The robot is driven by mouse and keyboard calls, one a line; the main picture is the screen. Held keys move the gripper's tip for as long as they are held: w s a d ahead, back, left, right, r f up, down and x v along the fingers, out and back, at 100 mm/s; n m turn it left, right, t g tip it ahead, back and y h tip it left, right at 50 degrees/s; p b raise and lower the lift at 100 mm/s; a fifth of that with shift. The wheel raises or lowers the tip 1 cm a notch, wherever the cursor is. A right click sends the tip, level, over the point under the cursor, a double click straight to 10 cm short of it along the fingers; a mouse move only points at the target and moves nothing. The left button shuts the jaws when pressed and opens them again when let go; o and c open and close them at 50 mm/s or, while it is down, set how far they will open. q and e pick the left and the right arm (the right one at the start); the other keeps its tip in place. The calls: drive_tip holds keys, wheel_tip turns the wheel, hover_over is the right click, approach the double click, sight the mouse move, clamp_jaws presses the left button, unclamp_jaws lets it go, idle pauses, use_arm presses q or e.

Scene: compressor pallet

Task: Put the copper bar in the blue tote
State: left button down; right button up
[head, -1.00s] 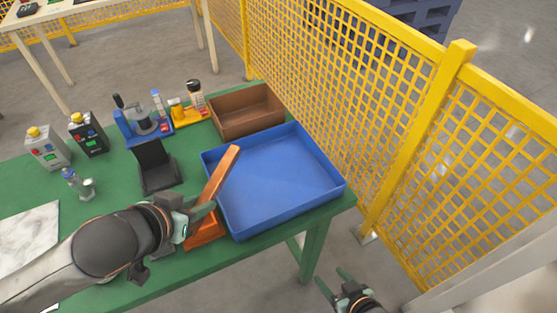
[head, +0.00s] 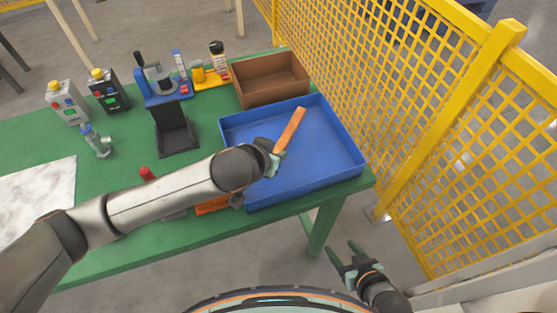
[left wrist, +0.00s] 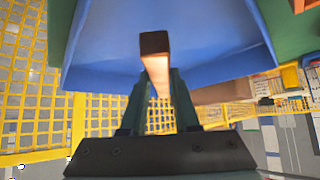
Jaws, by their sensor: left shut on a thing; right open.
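The copper bar (head: 291,128) is held by my left gripper (head: 272,158), which is shut on one end of it. In the head view the bar overlaps the inside of the blue tote (head: 336,179), pointing to the far side. The tote is shallow, open and looks empty. In the left wrist view the copper bar (left wrist: 155,65) sticks out from between the fingers of my left gripper (left wrist: 160,85), with the blue tote (left wrist: 215,45) behind it. The bar's height above the tote floor is hard to tell. My right gripper (head: 347,262) is open and empty, off the table's front right corner.
A brown bin (head: 270,90) stands behind the tote on the green table (head: 120,225). A black stand (head: 174,135), an orange part (head: 212,206) and several small devices are to the left. A yellow mesh fence (head: 400,90) runs close along the right.

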use_arm(q)
drive_tip(key=shift+w+d+f, duration=0.25)
drive_tip(key=shift+d+f, duration=0.1)
drive_tip(key=shift+f, duration=0.1)
drive_tip(key=shift+d+f, duration=0.1)
drive_tip(key=shift+f, duration=1.5)
drive_tip(key=shift+f, duration=0.1)
drive_tip(key=c, duration=0.7)
unclamp_jaws()
drive_tip(key=shift+f, duration=0.1)
drive_tip(key=shift+o, duration=0.2)
drive_tip(key=shift+r, duration=0.25)
drive_tip(key=p+v, duration=0.1)
drive_tip(key=v, duration=1.1)
